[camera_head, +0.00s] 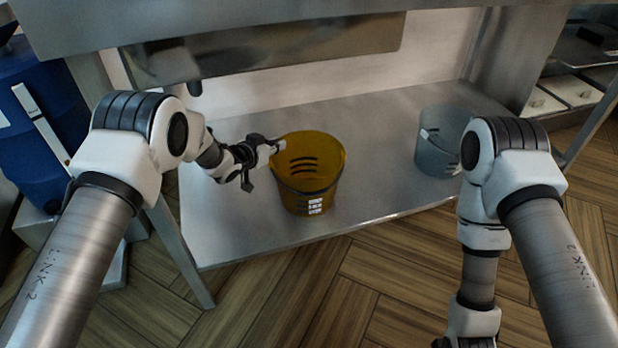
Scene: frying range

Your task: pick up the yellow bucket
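The yellow bucket (312,181) stands upright on the lower metal shelf (225,226), near its front edge. It is amber and see-through, with dark slots and a small white label on its lower front. My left gripper (268,160) is at the bucket's left rim, with a pale fingertip at or very near the rim. I cannot tell whether the fingers are closed on the rim. My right arm hangs down at the right; its gripper (466,343) is mostly cut off by the bottom edge, so its fingers do not show.
A clear grey bucket (433,160) stands on the same shelf to the right, partly behind my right arm. A metal counter edge (240,20) overhangs the shelf. A blue container (40,110) stands at the left. The wooden floor (340,290) in front is clear.

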